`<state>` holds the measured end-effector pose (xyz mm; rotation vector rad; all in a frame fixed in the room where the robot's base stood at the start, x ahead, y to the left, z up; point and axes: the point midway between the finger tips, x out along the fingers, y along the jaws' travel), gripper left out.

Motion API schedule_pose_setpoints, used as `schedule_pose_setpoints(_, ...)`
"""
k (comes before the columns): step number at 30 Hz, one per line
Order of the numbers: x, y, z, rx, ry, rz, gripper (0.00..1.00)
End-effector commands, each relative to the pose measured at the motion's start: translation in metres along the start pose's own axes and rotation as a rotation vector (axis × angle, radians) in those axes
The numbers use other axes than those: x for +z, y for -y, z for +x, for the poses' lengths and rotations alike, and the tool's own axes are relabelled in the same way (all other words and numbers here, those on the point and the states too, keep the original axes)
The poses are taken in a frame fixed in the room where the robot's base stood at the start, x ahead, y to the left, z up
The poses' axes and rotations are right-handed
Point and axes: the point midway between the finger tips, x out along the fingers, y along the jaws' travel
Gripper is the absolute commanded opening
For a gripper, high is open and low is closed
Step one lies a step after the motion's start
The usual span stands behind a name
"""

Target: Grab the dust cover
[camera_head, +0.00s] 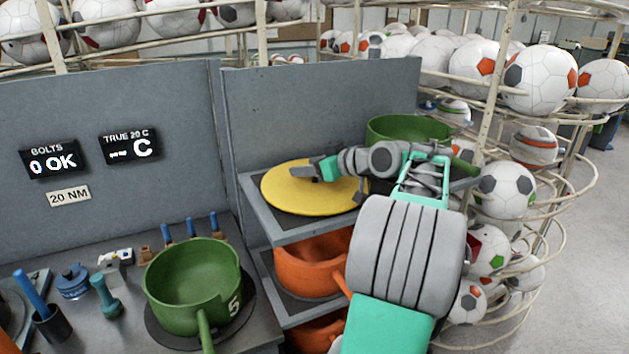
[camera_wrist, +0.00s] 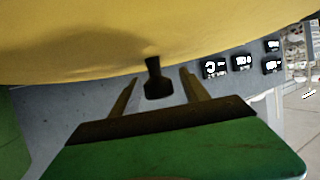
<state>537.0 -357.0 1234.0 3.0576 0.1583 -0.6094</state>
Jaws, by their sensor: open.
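The dust cover appears to be the round yellow disc (camera_head: 285,195) lying on the top shelf of the grey rack. In the wrist view its yellow surface (camera_wrist: 110,40) fills the upper part. A dark knob or tab (camera_wrist: 155,80) shows at the yellow edge, between my fingers. My gripper (camera_head: 318,171) reaches in from the right, low over the disc. In the wrist view my gripper (camera_wrist: 158,85) is open, one finger on each side of the dark knob. I cannot tell whether either finger touches it.
A green pot (camera_head: 410,128) stands behind my wrist, close to the arm. Orange pots (camera_head: 310,262) sit on shelves below. Another green pot (camera_head: 190,275) is on the bench at left. Grey panels (camera_head: 300,110) rise behind. Ball racks (camera_head: 540,80) stand at right.

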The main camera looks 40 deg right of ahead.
Motion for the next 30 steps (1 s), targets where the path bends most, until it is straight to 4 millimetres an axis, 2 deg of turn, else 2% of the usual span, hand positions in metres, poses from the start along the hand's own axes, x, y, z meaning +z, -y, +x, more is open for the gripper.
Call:
schedule_pose_setpoints(8,0.0002,0.0011,0.0061,-0.001,0.000,-0.002,0.52)
schedule_pose_setpoints(27,-0.0001,0.0019,0.0063,-0.003,0.000,-0.002,0.00)
schedule_pose_setpoints(30,-0.0001,0.0019,0.0064,-0.003,0.000,-0.002,0.00)
